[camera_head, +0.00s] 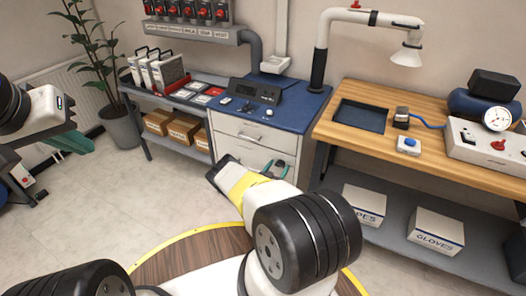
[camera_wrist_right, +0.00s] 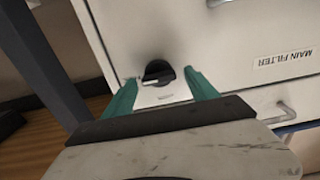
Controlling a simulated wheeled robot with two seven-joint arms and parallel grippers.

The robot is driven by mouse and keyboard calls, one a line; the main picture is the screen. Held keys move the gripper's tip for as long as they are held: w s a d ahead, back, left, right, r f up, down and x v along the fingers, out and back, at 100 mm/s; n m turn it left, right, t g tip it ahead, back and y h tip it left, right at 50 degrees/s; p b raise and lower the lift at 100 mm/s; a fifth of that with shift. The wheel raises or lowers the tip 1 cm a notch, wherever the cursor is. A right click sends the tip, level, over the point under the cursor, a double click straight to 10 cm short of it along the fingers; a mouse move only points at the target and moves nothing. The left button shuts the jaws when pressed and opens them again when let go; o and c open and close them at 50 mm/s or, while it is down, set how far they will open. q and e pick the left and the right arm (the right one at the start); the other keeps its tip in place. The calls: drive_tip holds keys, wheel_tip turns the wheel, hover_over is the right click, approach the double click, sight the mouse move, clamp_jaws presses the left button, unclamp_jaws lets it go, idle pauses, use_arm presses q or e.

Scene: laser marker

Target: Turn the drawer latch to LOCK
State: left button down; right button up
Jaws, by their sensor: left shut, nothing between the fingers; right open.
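The drawer latch (camera_wrist_right: 158,72) is a black round knob with a pale pointer bar, on the white drawer front in the right wrist view. A white plate (camera_wrist_right: 163,93) sits just below it; I cannot read any marking on it. My right gripper (camera_wrist_right: 161,78) is open, with one teal finger on each side of the knob. I cannot tell whether they touch it. In the head view the right gripper (camera_head: 275,167) is at the front of the white drawer cabinet (camera_head: 237,131), and the latch cannot be made out. My left gripper (camera_head: 78,142) is shut and empty at far left.
A drawer handle (camera_wrist_right: 281,112) and a MAIN FILTER label (camera_wrist_right: 283,65) are right of the latch. A dark post (camera_wrist_right: 40,60) stands close on the left. The wooden workbench (camera_head: 440,115) is right of the cabinet, and a shelf with cardboard boxes (camera_head: 183,129) is left.

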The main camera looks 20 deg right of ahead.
drive_tip(key=shift+w+d, duration=0.1)
drive_tip(key=c, duration=1.4)
drive_tip(key=shift+o, duration=0.2)
